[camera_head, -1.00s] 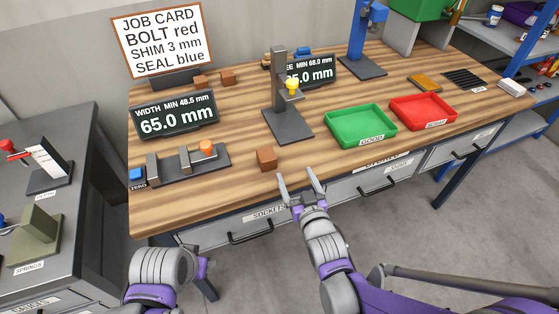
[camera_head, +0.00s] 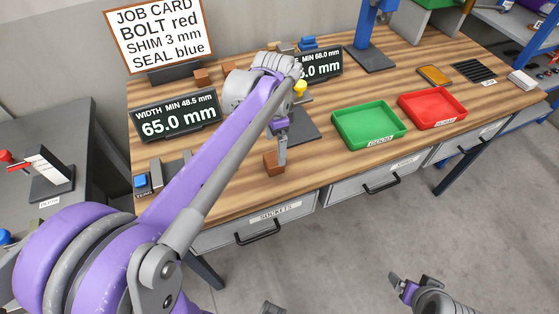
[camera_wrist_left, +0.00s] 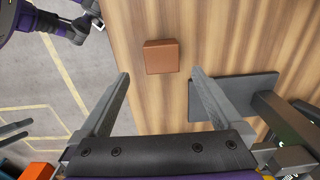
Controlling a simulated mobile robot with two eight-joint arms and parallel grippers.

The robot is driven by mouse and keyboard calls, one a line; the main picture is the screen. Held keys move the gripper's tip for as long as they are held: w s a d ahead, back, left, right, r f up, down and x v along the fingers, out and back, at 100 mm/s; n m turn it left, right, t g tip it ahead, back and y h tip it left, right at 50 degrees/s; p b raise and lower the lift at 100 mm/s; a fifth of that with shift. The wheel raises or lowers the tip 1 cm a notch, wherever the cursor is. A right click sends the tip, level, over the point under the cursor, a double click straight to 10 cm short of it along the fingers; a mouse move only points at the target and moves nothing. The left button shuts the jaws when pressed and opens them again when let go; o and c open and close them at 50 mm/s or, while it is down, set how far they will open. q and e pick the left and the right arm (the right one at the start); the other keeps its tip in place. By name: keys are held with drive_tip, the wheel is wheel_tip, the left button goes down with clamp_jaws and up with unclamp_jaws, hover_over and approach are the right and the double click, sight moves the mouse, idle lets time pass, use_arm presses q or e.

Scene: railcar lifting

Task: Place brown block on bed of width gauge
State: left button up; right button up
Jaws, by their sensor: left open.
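The brown block (camera_head: 271,165) sits on the wooden bench near its front edge; it also shows in the left wrist view (camera_wrist_left: 161,57). My left gripper (camera_head: 282,150) is above the block in the head view. In the left wrist view my left gripper (camera_wrist_left: 163,85) is open, and the block lies beyond the gap between the fingertips, not held. The width gauge (camera_head: 172,167) is at the bench's left end, mostly hidden behind my left arm. Its display (camera_head: 178,117) reads 65.0 mm. My right gripper (camera_head: 402,284) is low, off the bench, with its fingers apart.
A dark gauge stand (camera_head: 300,128) is close beside the block, partly behind my left arm. A green tray (camera_head: 369,123) and a red tray (camera_head: 432,108) are to the right. More brown blocks (camera_head: 201,77) lie at the back.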

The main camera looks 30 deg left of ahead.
sight(274, 159)
use_arm(q)
drive_tip(key=f, duration=0.7)
drive_tip(key=shift+a+f, duration=0.3)
drive_tip(key=shift+f, duration=0.1)
drive_tip(key=shift+c, duration=0.2)
drive_tip(key=c, duration=1.5)
drive_tip(key=shift+r, duration=0.1)
